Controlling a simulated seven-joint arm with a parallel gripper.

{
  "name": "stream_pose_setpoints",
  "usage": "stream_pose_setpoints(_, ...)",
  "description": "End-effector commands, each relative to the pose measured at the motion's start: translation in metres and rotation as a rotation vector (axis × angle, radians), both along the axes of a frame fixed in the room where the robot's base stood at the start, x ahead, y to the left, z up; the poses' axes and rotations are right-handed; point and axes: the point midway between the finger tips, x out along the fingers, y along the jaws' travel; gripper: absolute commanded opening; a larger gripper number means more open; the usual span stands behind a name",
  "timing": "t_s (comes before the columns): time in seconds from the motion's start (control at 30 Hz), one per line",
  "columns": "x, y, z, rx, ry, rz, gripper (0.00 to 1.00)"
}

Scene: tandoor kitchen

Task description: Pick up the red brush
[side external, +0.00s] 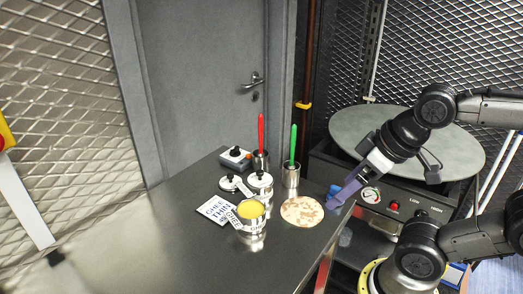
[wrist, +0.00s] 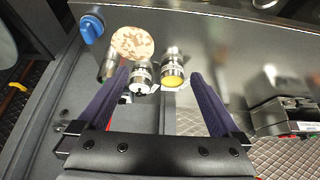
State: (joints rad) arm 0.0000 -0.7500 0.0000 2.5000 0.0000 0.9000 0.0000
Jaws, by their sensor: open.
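The red brush (side external: 261,131) stands upright, handle up, in a small metal cup (side external: 261,160) near the back edge of the steel counter. A green brush (side external: 293,144) stands in another metal cup (side external: 291,176) to its right. My gripper (side external: 338,198), with purple fingers, is open and empty at the counter's right end, apart from the red brush and to its right. In the wrist view my gripper (wrist: 158,74) has its fingers spread wide. The red brush is not clearly visible there; a little red shows beside the left finger.
A flatbread (side external: 302,211) lies near my gripper, beside a blue knob (wrist: 92,28). The counter's front left (side external: 170,235) is clear.

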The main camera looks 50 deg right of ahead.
Motion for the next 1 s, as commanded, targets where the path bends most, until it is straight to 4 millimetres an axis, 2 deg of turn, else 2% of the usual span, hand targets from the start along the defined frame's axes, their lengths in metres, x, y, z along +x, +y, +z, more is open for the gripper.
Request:
stream_pose_setpoints(0.23,0.0,0.0,0.0,0.0,0.0,0.0,1.0)
stream_pose_setpoints(0.5,0.0,0.0,0.0,0.0,0.0,0.0,0.54)
stream_pose_setpoints(0.83,-0.0001,0.0,0.0,-0.012,0.001,0.022,0.54)
stream_pose_setpoints(1.0,-0.009,0.0,0.0001,-0.09,0.047,0.179,0.54)
